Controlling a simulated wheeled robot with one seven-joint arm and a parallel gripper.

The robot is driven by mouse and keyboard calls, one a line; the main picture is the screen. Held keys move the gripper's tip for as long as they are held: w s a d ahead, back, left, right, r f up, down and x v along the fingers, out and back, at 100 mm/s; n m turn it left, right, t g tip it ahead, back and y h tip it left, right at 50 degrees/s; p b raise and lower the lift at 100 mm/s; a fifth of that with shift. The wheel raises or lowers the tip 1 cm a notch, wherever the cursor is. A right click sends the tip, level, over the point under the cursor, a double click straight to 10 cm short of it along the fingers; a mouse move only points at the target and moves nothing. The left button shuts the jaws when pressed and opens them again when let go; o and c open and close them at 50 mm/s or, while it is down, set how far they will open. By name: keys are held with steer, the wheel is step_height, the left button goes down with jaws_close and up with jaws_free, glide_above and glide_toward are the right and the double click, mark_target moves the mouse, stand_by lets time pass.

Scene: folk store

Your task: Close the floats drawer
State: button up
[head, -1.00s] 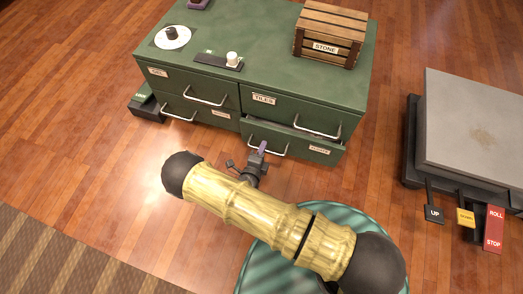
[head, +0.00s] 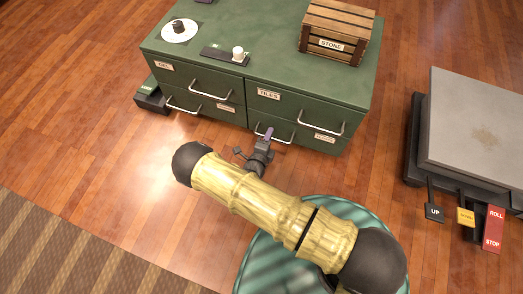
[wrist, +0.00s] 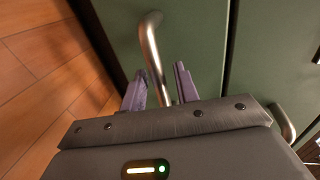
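The green cabinet (head: 262,70) has two rows of drawers with metal handles. The lower right drawer (head: 300,141) looks flush with the cabinet front; its label (head: 324,138) is too small to read surely. My gripper (head: 267,136) is at this drawer's handle (head: 283,140). In the wrist view, the two purple fingers (wrist: 160,88) are apart, with a curved metal handle (wrist: 152,45) running between them. The lower end of the handle is hidden behind the gripper body. Whether a finger touches the handle or drawer front is not clear.
The "TILES" drawer (head: 293,107) above looks shut, as do the left drawers (head: 200,92). A "STONE" crate (head: 335,35) stands on the cabinet. A grey platform (head: 475,125) with pedals stands right. Wooden floor (head: 95,140) is clear left of my arm.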

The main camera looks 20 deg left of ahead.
steer(key=p+v, duration=0.7)
steer(key=v, duration=0.9)
steer(key=shift+s, duration=0.4)
steer(key=shift+a, duration=0.1)
